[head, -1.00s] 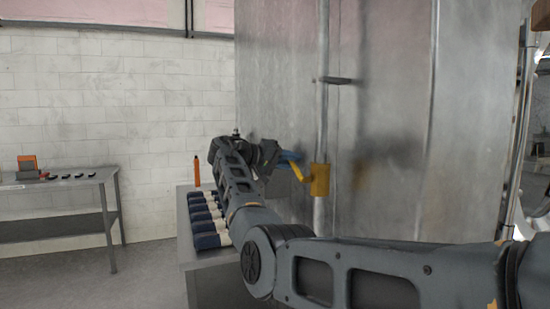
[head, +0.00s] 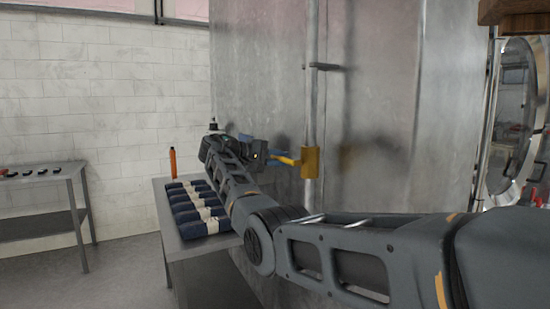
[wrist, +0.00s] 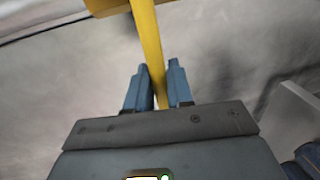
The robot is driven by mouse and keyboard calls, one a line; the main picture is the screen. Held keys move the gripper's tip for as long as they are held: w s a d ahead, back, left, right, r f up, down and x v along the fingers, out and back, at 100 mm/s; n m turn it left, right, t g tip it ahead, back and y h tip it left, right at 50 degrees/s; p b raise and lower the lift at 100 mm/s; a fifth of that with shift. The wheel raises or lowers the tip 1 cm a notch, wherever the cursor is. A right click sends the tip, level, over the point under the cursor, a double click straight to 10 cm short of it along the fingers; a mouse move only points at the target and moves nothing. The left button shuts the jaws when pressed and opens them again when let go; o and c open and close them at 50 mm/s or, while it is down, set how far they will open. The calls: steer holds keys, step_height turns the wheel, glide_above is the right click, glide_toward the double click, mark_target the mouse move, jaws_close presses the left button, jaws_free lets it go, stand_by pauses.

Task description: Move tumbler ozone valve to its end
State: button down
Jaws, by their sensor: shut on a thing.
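The yellow tumbler ozone valve (head: 310,163) sits on a vertical pipe against the big metal cabinet. Its thin yellow handle (head: 286,160) points left from the valve body toward my gripper (head: 272,157). In the wrist view the handle (wrist: 148,45) runs down from the yellow valve body (wrist: 110,5) at the top edge. There my gripper (wrist: 157,92) has its two blue fingers on either side of the handle's end, shut on it. The handle's tip is hidden between the fingers.
The metal cabinet wall (head: 255,70) stands close behind the valve. A bracket (head: 323,66) sticks out above it. Left of my arm, a table (head: 170,235) holds several dark rolled bundles (head: 190,190) and an orange bottle (head: 173,162). A round door (head: 515,120) is at right.

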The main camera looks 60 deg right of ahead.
steer(key=shift+w, duration=0.1)
steer(key=c, duration=1.2)
jaws_free()
steer(key=shift+f, duration=0.1)
steer(key=shift+a, duration=0.1)
steer(key=shift+b+v, duration=0.9)
steer(key=shift+v, duration=2.95)
